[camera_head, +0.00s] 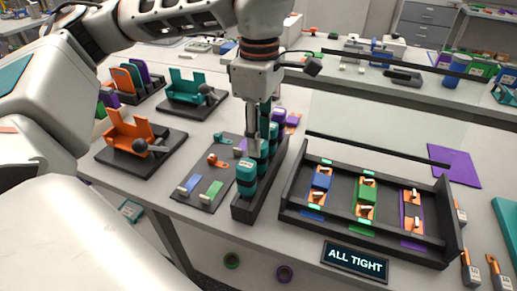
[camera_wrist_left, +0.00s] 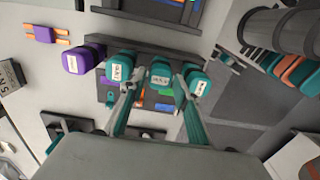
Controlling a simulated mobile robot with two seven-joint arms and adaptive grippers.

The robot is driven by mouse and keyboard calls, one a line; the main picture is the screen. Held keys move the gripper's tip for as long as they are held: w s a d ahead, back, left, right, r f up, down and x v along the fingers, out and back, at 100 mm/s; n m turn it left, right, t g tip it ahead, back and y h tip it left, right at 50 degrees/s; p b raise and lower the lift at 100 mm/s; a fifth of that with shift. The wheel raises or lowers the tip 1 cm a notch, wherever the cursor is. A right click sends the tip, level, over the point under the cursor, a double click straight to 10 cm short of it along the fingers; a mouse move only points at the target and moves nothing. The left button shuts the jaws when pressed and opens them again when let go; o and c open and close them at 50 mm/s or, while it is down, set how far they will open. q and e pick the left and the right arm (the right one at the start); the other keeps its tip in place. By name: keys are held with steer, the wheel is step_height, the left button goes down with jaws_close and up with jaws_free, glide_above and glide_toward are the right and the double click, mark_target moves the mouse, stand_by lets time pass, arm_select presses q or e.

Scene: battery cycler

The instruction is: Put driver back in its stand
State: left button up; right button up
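A long black stand (camera_head: 244,210) runs front to back on the table, with a row of upright drivers in it. The front driver (camera_head: 246,178) is teal with a white label. Other teal drivers stand behind it, partly hidden by my left gripper (camera_head: 260,140). In the left wrist view, a purple driver (camera_wrist_left: 82,60) is at the left end of the row and a teal one (camera_wrist_left: 198,82) at the right end. My left gripper (camera_wrist_left: 157,88) points down at the row with fingers apart. The middle teal driver (camera_wrist_left: 160,73) appears between them, with gaps on both sides. My right gripper is out of view.
A black tray (camera_head: 375,235) with blue, green and orange-purple modules stands to the right, behind a display reading "ALL TIGHT" (camera_head: 355,261). A dark mat (camera_head: 190,205) with small parts lies left of the stand. Orange (camera_head: 130,132) and teal (camera_head: 186,92) holders stand further left.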

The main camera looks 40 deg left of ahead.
arm_select(q)
step_height(320, 180, up, 7)
steer(key=shift+f+p, duration=0.1)
steer(key=shift+p, duration=0.35)
steer(key=shift+s, duration=0.1)
